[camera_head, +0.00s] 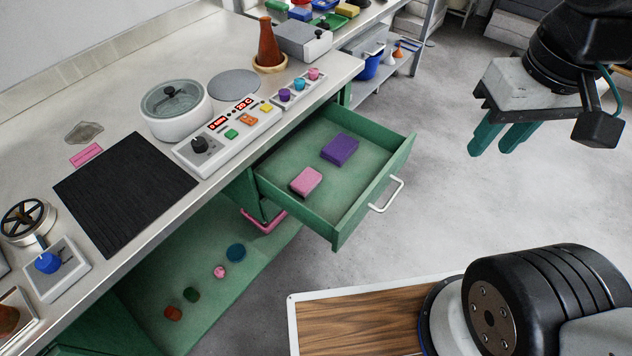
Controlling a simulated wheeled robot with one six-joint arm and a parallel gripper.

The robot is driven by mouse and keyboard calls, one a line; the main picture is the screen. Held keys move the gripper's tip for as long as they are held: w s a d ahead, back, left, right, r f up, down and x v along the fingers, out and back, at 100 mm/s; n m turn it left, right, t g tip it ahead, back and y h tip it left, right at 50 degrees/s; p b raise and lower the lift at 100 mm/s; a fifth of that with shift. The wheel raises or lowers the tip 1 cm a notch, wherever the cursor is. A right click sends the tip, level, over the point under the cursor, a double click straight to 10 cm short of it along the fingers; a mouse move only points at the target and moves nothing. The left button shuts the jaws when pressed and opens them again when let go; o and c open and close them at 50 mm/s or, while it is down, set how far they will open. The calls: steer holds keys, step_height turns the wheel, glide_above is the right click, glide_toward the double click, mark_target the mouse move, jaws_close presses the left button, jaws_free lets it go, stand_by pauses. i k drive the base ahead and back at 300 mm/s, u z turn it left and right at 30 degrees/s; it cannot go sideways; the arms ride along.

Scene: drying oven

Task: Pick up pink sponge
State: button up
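The pink sponge (306,181) lies flat in the open green drawer (376,185), near its front left part. A purple sponge (340,149) lies behind it to the right, apart from it. My gripper (493,148) is at the upper right, in the air over the floor, well to the right of the drawer. Its two teal fingers point down and stand apart with nothing between them. The pink sponge is in full view.
The drawer's white handle (387,196) juts toward the floor. The metal counter (125,115) above holds a pot (175,112), a control panel (228,138) and a black mat (124,190). Small round items sit on the lower green shelf (150,275). Open floor lies right of the drawer.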

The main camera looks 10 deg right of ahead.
mark_target(307, 182)
steer(key=z, duration=1.3)
steer(key=i, duration=0.55)
steer(key=u, duration=1.65)
